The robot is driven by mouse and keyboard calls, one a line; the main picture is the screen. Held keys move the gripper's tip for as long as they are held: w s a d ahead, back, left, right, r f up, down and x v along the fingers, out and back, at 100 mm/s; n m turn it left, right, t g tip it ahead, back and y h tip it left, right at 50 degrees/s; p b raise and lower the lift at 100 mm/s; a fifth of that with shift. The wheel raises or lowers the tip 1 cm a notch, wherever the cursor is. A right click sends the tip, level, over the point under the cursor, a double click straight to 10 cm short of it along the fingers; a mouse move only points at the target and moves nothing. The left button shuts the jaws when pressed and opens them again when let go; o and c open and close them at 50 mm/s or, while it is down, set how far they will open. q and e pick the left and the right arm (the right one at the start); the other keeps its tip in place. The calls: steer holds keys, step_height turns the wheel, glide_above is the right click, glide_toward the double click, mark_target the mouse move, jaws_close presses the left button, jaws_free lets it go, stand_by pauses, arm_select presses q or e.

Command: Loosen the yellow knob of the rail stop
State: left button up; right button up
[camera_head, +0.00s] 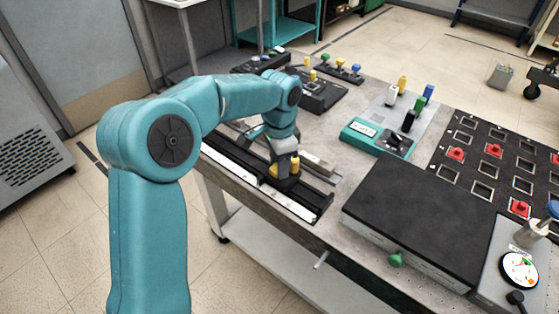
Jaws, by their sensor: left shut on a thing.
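A black rail (241,172) with a white strip runs along the near left edge of the table. The rail stop sits on it, with its yellow knob (295,163) showing beside my fingers. My left gripper (284,166) reaches down from the teal arm and is shut on the yellow knob. The fingers and wrist hide much of the stop, so the exact grip is hard to see. My right gripper is not in view.
A black box (428,215) with a green knob (396,259) stands right of the rail. Behind are a teal meter (376,137), a panel with red knobs (492,160) and coloured plugs. A dial gauge (519,269) is at the right edge. Bare tabletop (335,152) lies between rail and meter.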

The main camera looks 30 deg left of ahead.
arm_select(q)
steer(key=shift+r+n, duration=0.1)
steer(key=shift+n, duration=0.2)
steer(key=o, duration=1)
steer(key=shift+o, duration=0.2)
step_height(320, 180, up, 16)
steer(key=p, duration=0.3)
steer(key=shift+r, duration=0.15)
